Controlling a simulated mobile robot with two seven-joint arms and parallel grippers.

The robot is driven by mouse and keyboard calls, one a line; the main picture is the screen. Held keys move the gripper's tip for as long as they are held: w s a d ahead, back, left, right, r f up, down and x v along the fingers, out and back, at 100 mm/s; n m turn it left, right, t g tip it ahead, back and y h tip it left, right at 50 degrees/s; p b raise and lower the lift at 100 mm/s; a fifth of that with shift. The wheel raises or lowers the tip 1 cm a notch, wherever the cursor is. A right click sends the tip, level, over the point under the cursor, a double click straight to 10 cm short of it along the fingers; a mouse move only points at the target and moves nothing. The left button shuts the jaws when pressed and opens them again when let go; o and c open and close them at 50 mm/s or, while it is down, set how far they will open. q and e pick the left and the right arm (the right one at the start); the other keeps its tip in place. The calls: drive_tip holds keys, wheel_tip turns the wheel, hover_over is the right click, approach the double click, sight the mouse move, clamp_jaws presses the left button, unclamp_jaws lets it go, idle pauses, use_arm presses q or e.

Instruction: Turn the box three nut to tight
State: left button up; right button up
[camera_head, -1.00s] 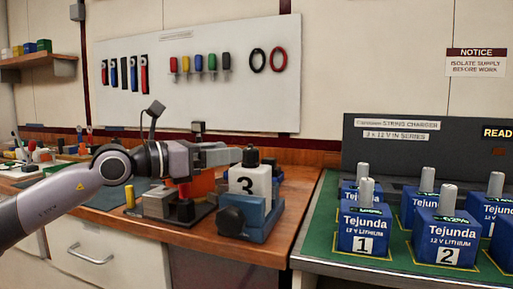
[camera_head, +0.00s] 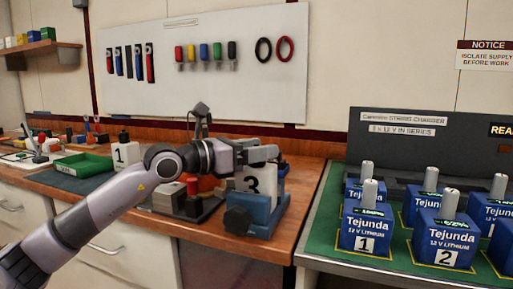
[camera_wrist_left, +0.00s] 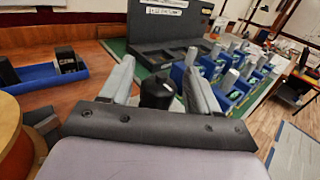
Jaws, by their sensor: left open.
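The white box marked 3 (camera_head: 256,184) sits upright in a blue clamp-like holder (camera_head: 268,213) near the right end of the wooden bench. My left gripper (camera_head: 270,155) is at the top of this box, pointing right, and hides part of it. In the left wrist view a black round nut or knob (camera_wrist_left: 157,92) stands between the two open grey fingers (camera_wrist_left: 160,84). I see space beside the nut, and cannot tell if either finger touches it. My right gripper is in neither view.
A white box marked 1 (camera_head: 126,153) and a green tray (camera_head: 84,166) stand on the bench at left. A red-knobbed device (camera_head: 192,186) is just left of the holder. Blue numbered batteries (camera_head: 367,230) stand on the green charger bench at right.

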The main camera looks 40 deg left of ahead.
use_arm(q)
drive_tip(key=c, duration=0.9)
